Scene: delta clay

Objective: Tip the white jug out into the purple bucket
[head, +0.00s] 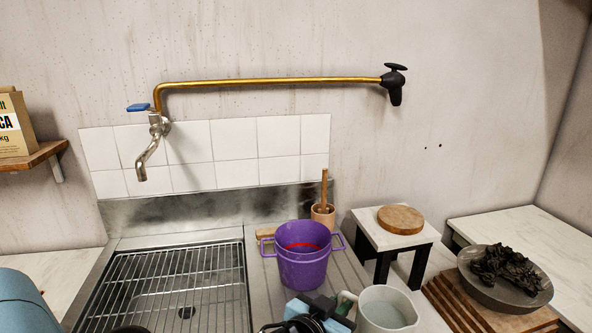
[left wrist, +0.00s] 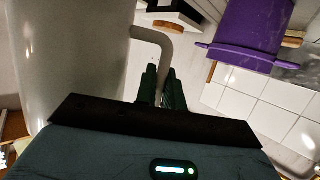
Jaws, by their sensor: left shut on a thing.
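The white jug (head: 388,309) is at the bottom right of centre in the head view, upright or nearly so, its pale inside showing. Its lower part is cut off by the frame. In the left wrist view the jug (left wrist: 72,60) fills the left side. My left gripper (head: 343,303) is shut on the jug's handle, which runs between its green fingers (left wrist: 162,88) in the left wrist view. The purple bucket (head: 303,268) stands upright on the ribbed drainboard, left of and beyond the jug, with a red line inside. The bucket (left wrist: 250,35) also shows upper right in the left wrist view.
A sink with a wire rack (head: 180,285) lies left of the bucket. A pot with a wooden handle (head: 323,214) stands behind it. A small table with a round board (head: 400,220) and a grey bowl of dark scraps (head: 505,290) are to the right. A tap (head: 150,150) hangs above the sink.

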